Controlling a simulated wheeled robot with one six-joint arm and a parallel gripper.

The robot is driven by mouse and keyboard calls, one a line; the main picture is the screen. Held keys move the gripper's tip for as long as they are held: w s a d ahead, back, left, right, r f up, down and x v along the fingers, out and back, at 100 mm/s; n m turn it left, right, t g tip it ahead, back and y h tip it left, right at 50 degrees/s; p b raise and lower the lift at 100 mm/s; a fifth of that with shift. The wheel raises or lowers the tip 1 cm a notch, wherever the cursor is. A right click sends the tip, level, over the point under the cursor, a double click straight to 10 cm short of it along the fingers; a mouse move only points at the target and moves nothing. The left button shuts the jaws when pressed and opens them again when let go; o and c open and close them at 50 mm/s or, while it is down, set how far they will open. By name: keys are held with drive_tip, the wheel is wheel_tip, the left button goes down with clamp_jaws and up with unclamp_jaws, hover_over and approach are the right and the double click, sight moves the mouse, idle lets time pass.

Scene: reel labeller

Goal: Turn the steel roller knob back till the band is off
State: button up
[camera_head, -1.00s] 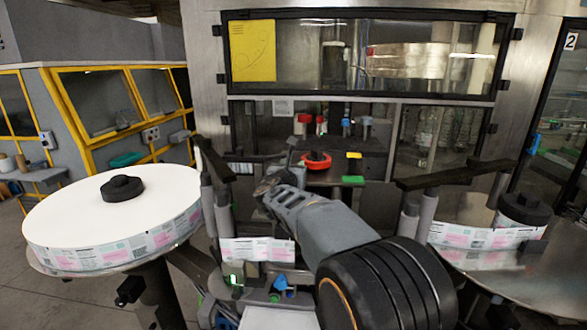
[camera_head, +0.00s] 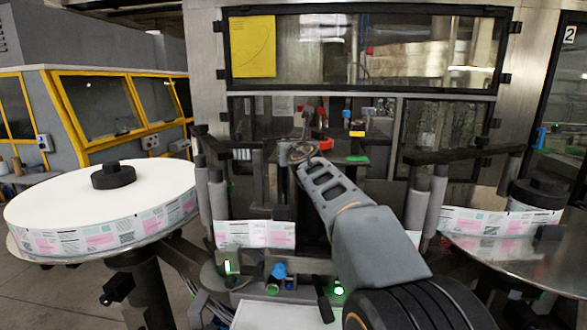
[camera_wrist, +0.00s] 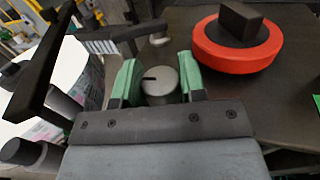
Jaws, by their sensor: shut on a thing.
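The steel roller knob (camera_wrist: 161,90) shows in the wrist view as a grey round cap with a short dark mark on its top. My gripper (camera_wrist: 160,80) has its two green-padded fingers on either side of the knob, shut on it. In the head view my gripper (camera_head: 302,150) is at the far end of my arm, in front of the machine's dark shelf, and the knob cannot be made out there. I cannot tell which part is the band.
A red round knob with a black grip (camera_wrist: 238,42) stands right of the gripper. A big label reel (camera_head: 100,205) is at the left; a smaller one (camera_head: 500,220) is at the right. Yellow (camera_head: 357,133) and green (camera_head: 357,159) pieces lie nearby.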

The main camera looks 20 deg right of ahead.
drive_tip(key=shift+d+f+n+y+b, duration=0.1)
drive_tip(key=shift+f+n+y+b, duration=0.15)
drive_tip(key=shift+y+b, duration=0.3)
drive_tip(key=shift+f+n+y+b, duration=0.1)
drive_tip(key=shift+n+y+b, duration=0.25)
drive_tip(key=shift+y+b, duration=0.2)
drive_tip(key=shift+r+n+y+b, duration=0.2)
drive_tip(key=shift+n+y+b, duration=0.55)
drive_tip(key=shift+y, duration=0.35)
drive_tip(key=shift+r+n+y, duration=0.1)
drive_tip(key=shift+n+y, duration=0.15)
drive_tip(key=shift+y, duration=0.05)
drive_tip(key=o, duration=0.9)
